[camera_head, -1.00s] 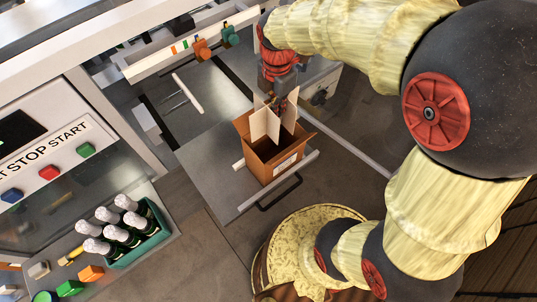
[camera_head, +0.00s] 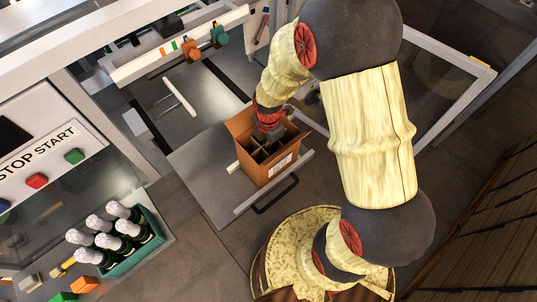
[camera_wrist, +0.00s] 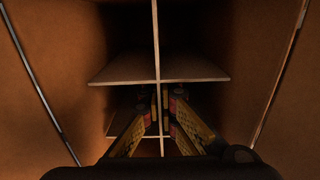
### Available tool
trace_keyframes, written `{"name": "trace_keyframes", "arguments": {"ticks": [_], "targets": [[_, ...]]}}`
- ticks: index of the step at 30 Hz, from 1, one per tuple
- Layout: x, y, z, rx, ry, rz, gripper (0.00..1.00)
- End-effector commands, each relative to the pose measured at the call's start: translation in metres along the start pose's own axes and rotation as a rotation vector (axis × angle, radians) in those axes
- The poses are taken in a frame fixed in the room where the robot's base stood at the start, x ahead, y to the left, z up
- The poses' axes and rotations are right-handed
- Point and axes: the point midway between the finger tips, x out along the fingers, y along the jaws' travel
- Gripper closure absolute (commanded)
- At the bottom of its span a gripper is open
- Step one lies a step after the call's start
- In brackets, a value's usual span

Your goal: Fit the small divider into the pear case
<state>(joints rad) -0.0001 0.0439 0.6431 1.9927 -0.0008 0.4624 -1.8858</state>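The small divider (camera_head: 262,152), made of crossed cardboard panels, sits down inside the open brown pear case (camera_head: 278,176). In the wrist view the divider (camera_wrist: 157,40) shows as one long panel crossed by two shorter ones, between the case walls (camera_wrist: 45,75). My gripper (camera_head: 268,137) points down into the case mouth. In the wrist view its yellow-and-black fingers (camera_wrist: 160,105) stand on either side of the long panel and look closed on it near a crossing. The case floor is dark, so I cannot tell whether the divider touches it.
The case stands on a grey drawer-like shelf (camera_head: 205,170) with a dark handle (camera_head: 273,196). A green crate (camera_head: 138,257) of foil-topped bottles stands at lower left. A panel with coloured buttons (camera_head: 38,160) is at the left. A white rod (camera_head: 180,97) lies behind the case.

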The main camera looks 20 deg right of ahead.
Motion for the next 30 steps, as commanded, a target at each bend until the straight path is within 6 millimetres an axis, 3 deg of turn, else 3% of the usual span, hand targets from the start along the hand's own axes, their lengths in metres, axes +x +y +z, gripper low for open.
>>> {"name": "trace_keyframes", "arguments": {"ticks": [5, 14, 25, 30], "targets": [[0.01, 0.0, 0.0, 0.0, 0.0, -0.001, 1.0], [0.047, 0.0, 0.0, 0.0, 0.0, -0.001, 1.0], [0.051, 0.0, 0.0, 0.0, 0.0, 0.0, 1.0], [0.05, 0.0, 0.0, 0.0, 0.0, 0.0, 0.89]]}}
